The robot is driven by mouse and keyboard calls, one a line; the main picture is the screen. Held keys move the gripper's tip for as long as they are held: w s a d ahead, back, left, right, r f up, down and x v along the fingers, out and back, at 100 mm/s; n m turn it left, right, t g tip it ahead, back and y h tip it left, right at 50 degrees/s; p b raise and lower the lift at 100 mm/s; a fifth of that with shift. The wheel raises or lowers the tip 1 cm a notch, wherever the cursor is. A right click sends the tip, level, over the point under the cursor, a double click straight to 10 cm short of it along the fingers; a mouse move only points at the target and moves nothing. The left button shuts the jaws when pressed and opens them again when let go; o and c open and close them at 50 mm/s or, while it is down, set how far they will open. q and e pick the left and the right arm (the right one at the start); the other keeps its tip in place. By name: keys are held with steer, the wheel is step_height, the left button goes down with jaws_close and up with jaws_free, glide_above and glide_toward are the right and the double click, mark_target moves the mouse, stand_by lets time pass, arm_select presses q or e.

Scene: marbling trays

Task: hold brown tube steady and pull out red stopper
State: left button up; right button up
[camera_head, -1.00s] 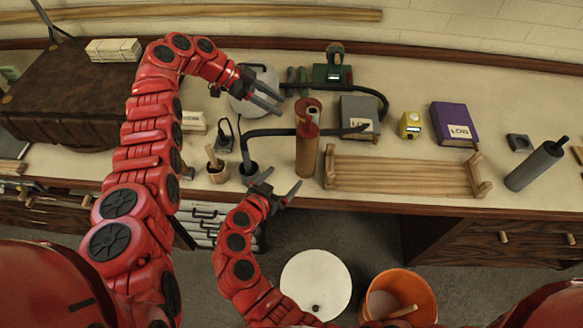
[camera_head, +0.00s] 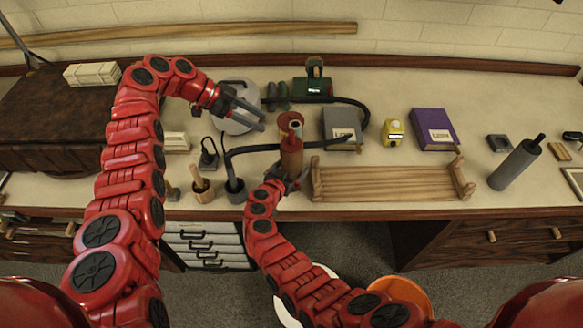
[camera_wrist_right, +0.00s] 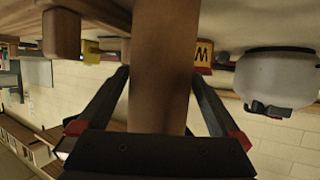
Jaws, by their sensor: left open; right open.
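The brown tube (camera_head: 291,166) stands upright near the front edge of the workbench. The red stopper (camera_head: 291,143) sits on its top end. My right gripper (camera_head: 291,181) is low at the tube, its fingers partly hidden. In the right wrist view, the tube (camera_wrist_right: 161,60) fills the space between the fingers of the right gripper (camera_wrist_right: 160,80), which is open with one finger on each side. My left gripper (camera_head: 262,121) is open and empty, left of the stopper and apart from it, fingers pointing right.
A wooden rack (camera_head: 385,184) stands just right of the tube. A grey book (camera_head: 341,128), a yellow device (camera_head: 393,132) and a purple book (camera_head: 433,130) lie farther back.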

steer(key=shift+w, duration=0.1)
steer(key=shift+c, duration=0.3)
steer(key=c, duration=1.3)
steer(key=shift+c, duration=0.2)
